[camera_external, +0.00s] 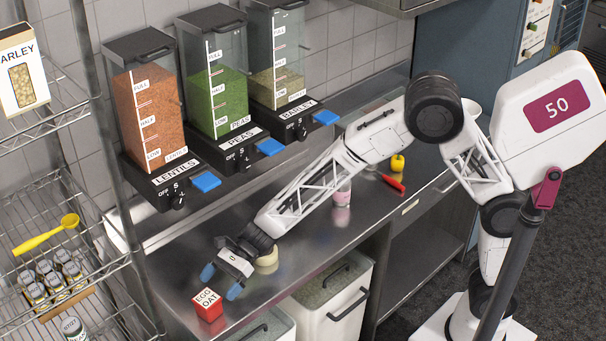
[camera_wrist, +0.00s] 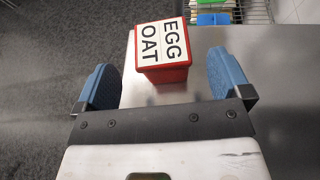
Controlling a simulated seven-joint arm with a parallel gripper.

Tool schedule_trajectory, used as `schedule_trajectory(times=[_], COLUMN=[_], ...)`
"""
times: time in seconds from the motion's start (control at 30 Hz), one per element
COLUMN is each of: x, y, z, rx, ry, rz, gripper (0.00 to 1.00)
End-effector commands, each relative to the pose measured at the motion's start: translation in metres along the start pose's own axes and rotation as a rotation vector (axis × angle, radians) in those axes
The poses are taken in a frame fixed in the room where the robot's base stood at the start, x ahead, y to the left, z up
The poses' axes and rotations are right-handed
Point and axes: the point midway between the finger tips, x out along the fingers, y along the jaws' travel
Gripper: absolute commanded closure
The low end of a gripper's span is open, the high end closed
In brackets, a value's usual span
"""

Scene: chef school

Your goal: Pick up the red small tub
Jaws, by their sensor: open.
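The red small tub (camera_external: 208,306) stands on the steel counter near its front left end, with a white top lettered EGG OAT. In the wrist view the tub (camera_wrist: 166,76) sits ahead of my gripper, roughly centred between the fingers and a little beyond them. My gripper (camera_external: 221,283) is open, its two blue fingertips apart and low over the counter, just behind and beside the tub. In the wrist view my gripper (camera_wrist: 165,85) holds nothing, and a gap shows on each side of the tub.
Lentils (camera_external: 150,120), peas (camera_external: 220,100) and barley dispensers hang above the counter (camera_external: 300,250). A wire rack (camera_external: 60,240) with a yellow spoon and jars stands left. A pink-white container (camera_external: 342,193), red-handled item (camera_external: 392,183) and yellow object (camera_external: 397,163) lie farther right. White bins (camera_external: 335,300) stand below.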

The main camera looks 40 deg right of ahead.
Motion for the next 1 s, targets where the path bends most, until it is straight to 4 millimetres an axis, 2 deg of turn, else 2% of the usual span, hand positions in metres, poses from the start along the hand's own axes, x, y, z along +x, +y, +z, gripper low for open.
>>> schedule_trajectory(times=[0.57, 1.0], x=[0.011, 0.052], y=[0.000, -0.001], z=[0.000, -0.004], rx=[-0.002, 0.000], ry=[0.000, 0.000], rz=[0.000, 0.002], gripper=[0.04, 0.04])
